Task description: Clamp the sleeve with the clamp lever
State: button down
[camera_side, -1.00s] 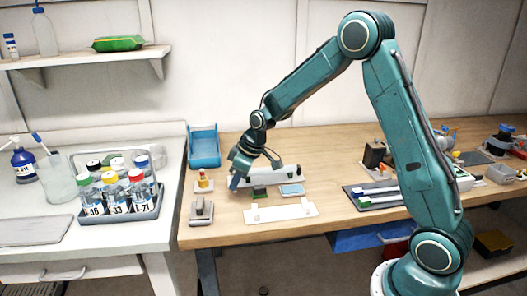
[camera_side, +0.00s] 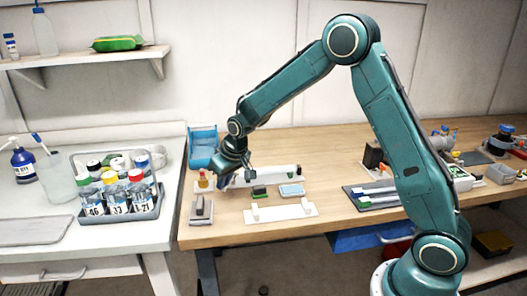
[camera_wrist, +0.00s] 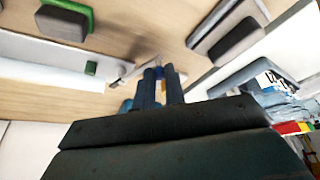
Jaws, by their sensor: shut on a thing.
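The white sleeve-like body (camera_side: 270,174) lies lengthwise on the wooden bench in the side view. In the wrist view its pale side (camera_wrist: 45,72) runs in from the left, with a small green part on it. A thin grey bar, seemingly the clamp lever (camera_wrist: 127,73), reaches from its end to my fingertips. My gripper (camera_side: 224,182) is low at the left end of the white body. In the wrist view my gripper (camera_wrist: 160,74) is shut on what looks like the lever's end; the fingers hide most of the contact.
A grey block (camera_side: 201,209), a green-and-black block (camera_side: 259,192) and a white bracketed plate (camera_side: 281,212) stand in front. A bottle rack (camera_side: 120,210) stands further left.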

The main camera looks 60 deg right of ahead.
jog(key=shift+w+a+m+h, duration=0.15)
jog(key=shift+w+m+h, duration=0.2)
jog(key=shift+w+m, duration=0.45)
jog(key=shift+w+a+m+h, duration=0.15)
jog(key=shift+w+m+h, duration=0.25)
jog(key=shift+m, duration=0.7)
jog(key=c, duration=1.5)
grip_release()
jog(key=shift+o, duration=0.2)
jog(key=shift+r, duration=0.1)
jog(key=v, duration=1.3)
jog(key=shift+r, duration=0.4)
jog(key=shift+w, duration=0.1)
